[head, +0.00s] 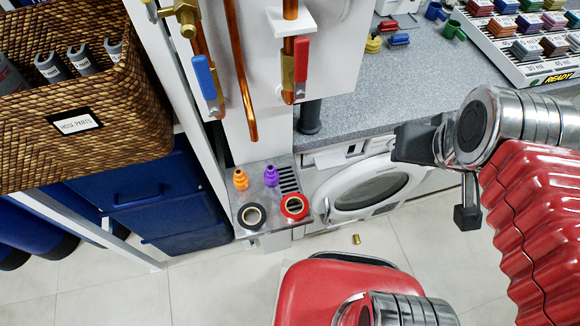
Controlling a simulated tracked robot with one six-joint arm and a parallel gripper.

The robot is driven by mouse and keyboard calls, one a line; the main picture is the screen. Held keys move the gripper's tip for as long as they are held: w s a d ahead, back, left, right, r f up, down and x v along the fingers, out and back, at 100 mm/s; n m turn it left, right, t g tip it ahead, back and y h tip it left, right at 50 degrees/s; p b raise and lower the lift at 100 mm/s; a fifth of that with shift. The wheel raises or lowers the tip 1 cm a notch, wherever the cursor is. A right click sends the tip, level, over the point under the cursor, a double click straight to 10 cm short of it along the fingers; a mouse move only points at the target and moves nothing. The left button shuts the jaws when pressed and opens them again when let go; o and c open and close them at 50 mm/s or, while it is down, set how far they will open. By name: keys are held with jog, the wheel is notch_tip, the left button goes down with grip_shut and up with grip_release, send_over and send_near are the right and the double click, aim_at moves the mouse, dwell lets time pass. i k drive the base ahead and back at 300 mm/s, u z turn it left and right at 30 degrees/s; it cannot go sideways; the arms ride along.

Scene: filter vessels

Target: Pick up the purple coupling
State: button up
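The purple coupling (270,177) stands upright on a small grey metal shelf (262,196), in the middle of the head view. It is a stepped, tapering piece, wider at its base. An orange coupling (240,180) of similar shape stands to its left, apart from it. My gripper (412,145) appears as a dark part at the end of my red and silver arm, on the right. It is well to the right of the purple coupling and not touching it.
A black tape roll (241,222) and a red tape roll (294,218) lie at the shelf's front. Copper pipes (240,75) with valves hang above. A washing machine (370,190) stands right, a wicker basket (110,125) upper left. A small brass piece (357,239) lies on the floor.

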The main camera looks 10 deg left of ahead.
aim_at(271, 176)
jog(key=z, duration=0.75)
jog(key=k, duration=1.35)
jog(key=u, duration=1)
jog(key=i, duration=1)
jog(key=u, duration=0.05)
